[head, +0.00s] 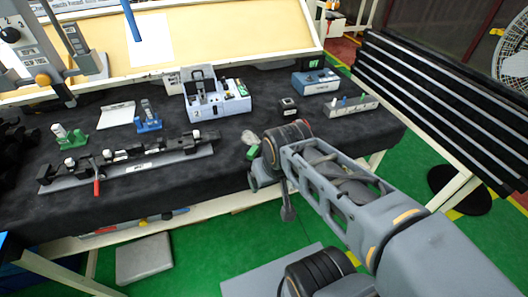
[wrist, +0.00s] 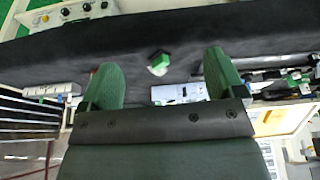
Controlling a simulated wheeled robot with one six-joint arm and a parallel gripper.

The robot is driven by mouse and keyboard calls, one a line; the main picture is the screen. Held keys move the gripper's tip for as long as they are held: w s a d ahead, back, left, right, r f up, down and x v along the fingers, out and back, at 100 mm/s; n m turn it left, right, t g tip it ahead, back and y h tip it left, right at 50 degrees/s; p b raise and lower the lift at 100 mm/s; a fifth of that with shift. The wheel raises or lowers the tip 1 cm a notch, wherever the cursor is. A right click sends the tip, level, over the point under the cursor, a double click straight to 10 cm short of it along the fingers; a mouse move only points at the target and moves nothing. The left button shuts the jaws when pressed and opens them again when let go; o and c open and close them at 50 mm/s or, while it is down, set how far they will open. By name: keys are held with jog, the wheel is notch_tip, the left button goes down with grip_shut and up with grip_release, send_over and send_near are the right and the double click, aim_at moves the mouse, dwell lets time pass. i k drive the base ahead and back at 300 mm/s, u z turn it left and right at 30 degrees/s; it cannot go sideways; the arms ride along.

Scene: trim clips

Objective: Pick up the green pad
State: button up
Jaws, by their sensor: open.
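The green pad (wrist: 160,60), a small block with a green face and a pale side, lies on the black-covered table. In the wrist view it shows between and beyond my two green fingertips. My gripper (wrist: 161,64) is open and empty, with a gap on both sides of the pad. In the head view my gripper (head: 252,166) is at the table's front edge, partly hidden by my wrist. A small pale-green thing (head: 249,137), probably the pad, shows just behind it.
A white tray (head: 232,107) with parts stands behind. A dark fixture rail (head: 130,162) with a red handle lies left. A small black box (head: 288,106), a blue-grey box (head: 316,84) and a strip with buttons (head: 350,107) stand right. Bare table surrounds the pad.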

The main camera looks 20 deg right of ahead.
aim_at(253, 153)
jog(key=z, duration=0.1)
jog(key=k, duration=1.05)
jog(key=u, duration=0.9)
jog(key=i, duration=1)
jog(key=z, duration=0.7)
jog(key=i, duration=0.45)
jog(key=z, duration=0.4)
